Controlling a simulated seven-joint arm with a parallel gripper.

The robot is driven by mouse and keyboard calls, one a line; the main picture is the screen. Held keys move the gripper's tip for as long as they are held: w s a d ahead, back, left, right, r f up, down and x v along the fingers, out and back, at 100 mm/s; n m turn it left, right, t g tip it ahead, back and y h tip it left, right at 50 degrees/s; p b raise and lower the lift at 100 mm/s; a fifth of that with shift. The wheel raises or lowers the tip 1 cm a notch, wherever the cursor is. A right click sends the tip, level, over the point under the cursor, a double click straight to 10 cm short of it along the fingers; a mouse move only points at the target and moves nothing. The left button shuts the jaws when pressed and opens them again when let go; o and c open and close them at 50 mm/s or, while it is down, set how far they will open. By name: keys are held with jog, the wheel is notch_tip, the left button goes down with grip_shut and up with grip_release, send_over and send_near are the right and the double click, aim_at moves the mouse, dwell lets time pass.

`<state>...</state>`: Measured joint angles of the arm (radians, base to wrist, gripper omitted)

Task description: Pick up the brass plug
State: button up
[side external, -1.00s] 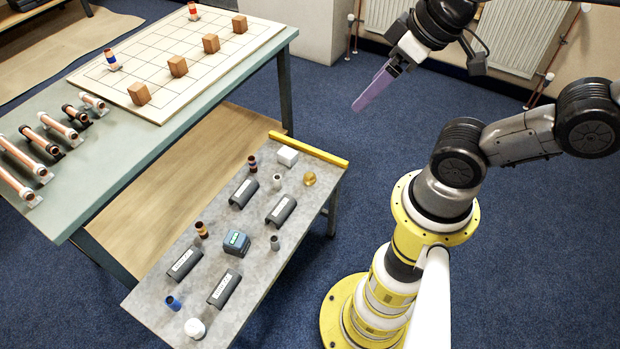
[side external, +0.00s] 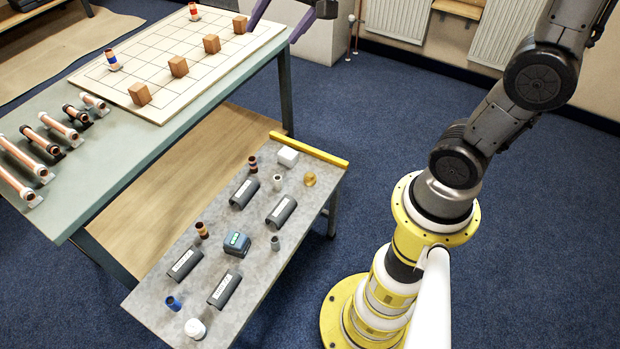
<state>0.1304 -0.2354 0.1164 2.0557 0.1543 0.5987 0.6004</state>
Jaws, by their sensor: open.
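The brass plug (side external: 309,179) is a small gold-coloured piece standing on the grey low table near its far right corner. Nothing touches it. My gripper (side external: 271,36) shows only partly at the top edge, as two purple fingers spread apart with nothing between them. In the picture it is above and left of the plug, well apart from it, by the board's right corner. The rest of the gripper and wrist is cut off by the frame.
A yellow bar (side external: 309,150) lines the table's far edge. Dark labelled holders (side external: 281,211) and a blue-grey device (side external: 237,243) lie nearer. The higher table holds a gridded board (side external: 160,75) with wooden blocks.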

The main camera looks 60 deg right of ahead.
jog(key=w+d+f+m+g, duration=0.1)
jog(key=w+d+f+m, duration=0.1)
jog(key=w+d+f, duration=0.35)
jog(key=w+d+f+m+g, duration=0.1)
jog(key=w+d+f+m, duration=0.2)
jog(key=f, duration=0.6)
jog(key=w+d+f+m+g, duration=0.1)
jog(key=w+d+f+m, duration=0.1)
jog(key=w+d+f, duration=0.4)
jog(key=m+g+y, duration=0.1)
jog(key=m+g, duration=0.3)
send_near(310, 174)
jog(key=f, duration=0.4)
jog(key=shift+s+d, duration=0.25)
jog(key=shift+s, duration=0.05)
jog(key=shift+f, duration=0.5)
jog(key=f, duration=0.1)
jog(key=a+f, duration=0.1)
jog(key=f, duration=0.1)
jog(key=shift+w+a+f, duration=0.2)
jog(key=shift+a+f, duration=0.1)
jog(key=shift+f, duration=0.75)
